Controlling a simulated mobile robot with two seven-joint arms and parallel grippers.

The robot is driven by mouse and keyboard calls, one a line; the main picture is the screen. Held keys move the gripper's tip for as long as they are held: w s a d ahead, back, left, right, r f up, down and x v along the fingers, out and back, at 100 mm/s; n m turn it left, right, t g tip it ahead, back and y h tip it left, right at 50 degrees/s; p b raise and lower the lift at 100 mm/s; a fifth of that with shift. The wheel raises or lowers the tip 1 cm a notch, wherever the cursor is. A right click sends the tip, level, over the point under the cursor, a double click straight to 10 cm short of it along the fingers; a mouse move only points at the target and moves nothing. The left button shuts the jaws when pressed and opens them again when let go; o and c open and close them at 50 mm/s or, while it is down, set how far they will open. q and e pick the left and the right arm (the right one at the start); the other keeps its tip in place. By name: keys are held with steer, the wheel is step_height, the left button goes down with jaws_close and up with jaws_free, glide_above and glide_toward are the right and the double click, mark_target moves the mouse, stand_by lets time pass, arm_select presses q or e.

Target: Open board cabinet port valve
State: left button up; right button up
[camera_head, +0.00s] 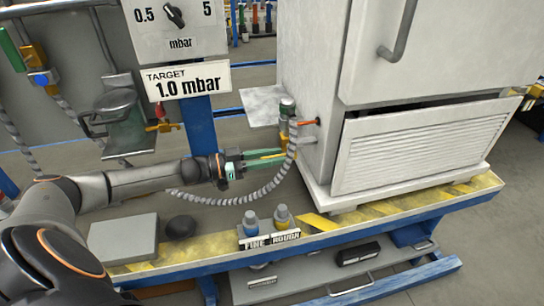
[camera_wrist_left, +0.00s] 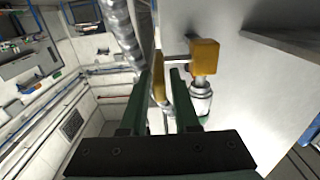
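The board cabinet (camera_head: 425,150) is a white box with a louvred lower panel. On its left side sits a yellow port valve (camera_head: 291,130), which also shows in the wrist view as a yellow block (camera_wrist_left: 205,57) on a silver fitting. A flat yellow lever (camera_wrist_left: 160,80) extends from the valve. My left gripper (camera_head: 268,156), with green fingers, reaches the valve from the left. In the wrist view the fingertips (camera_wrist_left: 161,74) stand apart on either side of the lever, with a small gap. Firm contact does not show. My right gripper is not in view.
A grey corrugated hose (camera_head: 262,194) runs from the valve below my left gripper. The blue-edged bench (camera_head: 340,235) holds the cabinet, a grey box (camera_head: 124,238) and "FINE" and "ROUGH" knobs (camera_head: 267,220). A "TARGET 1.0 mbar" sign (camera_head: 188,80) stands behind my left arm.

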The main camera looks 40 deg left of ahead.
arm_select(q)
jaws_close()
stand_by(1.1)
